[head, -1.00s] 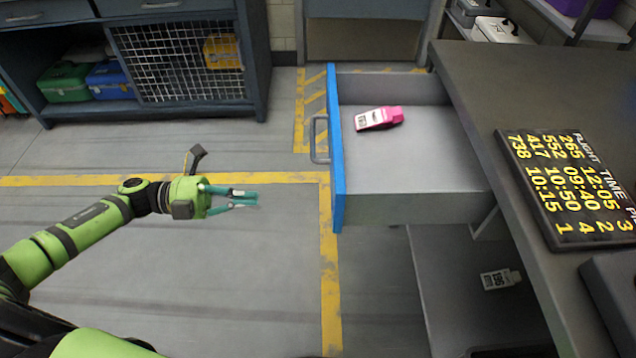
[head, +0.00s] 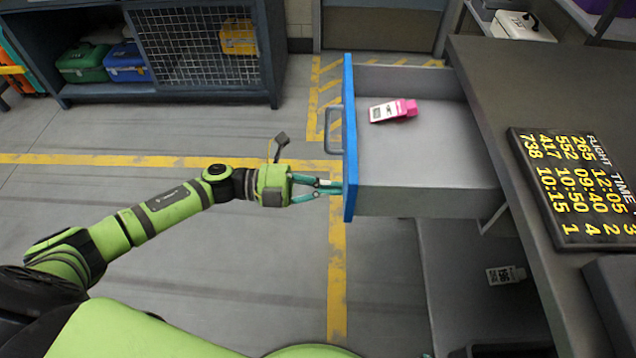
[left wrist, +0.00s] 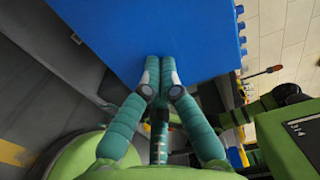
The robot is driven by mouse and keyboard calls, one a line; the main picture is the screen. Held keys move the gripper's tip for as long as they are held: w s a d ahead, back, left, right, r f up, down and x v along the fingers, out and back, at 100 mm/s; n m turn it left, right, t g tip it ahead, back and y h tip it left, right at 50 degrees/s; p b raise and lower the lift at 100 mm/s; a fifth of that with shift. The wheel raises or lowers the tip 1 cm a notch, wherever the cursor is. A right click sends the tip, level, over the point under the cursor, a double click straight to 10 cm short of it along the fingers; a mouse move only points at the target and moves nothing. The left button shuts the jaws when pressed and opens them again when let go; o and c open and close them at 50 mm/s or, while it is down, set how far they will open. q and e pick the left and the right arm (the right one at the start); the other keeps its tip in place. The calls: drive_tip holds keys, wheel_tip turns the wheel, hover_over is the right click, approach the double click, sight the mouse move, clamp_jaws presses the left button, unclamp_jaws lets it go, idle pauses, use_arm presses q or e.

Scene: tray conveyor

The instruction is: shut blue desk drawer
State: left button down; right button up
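The blue-fronted desk drawer (head: 425,203) stands pulled out to the left of the desk in the head view. Its blue front panel (head: 349,140) has a grey bar handle (head: 334,131) on the outside. My left gripper (head: 339,188) is at the outer face of this panel, below the handle in the picture. The blue panel (left wrist: 150,28) fills the top of the left wrist view, with the teal fingertips (left wrist: 159,62) together and empty against or just short of it. Whether they touch cannot be told. My right gripper is not in view.
A pink and white device (head: 393,110) lies inside the drawer. A flight-time board (head: 575,188) lies on the dark desk (head: 500,90). A labelled item (head: 506,275) is below the drawer. A shelf cabinet (head: 190,100) stands at the back left. The floor left of the drawer is clear.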

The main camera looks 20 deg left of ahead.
sight(467, 190)
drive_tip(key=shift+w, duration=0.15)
use_arm(q)
drive_tip(key=x, duration=1.5)
drive_tip(key=shift+d, duration=0.25)
drive_tip(key=b+x, duration=0.2)
drive_tip(key=x, duration=0.8)
drive_tip(key=shift+f, duration=0.15)
drive_tip(key=shift+w+d, duration=0.2)
drive_tip(key=shift+d, duration=0.4)
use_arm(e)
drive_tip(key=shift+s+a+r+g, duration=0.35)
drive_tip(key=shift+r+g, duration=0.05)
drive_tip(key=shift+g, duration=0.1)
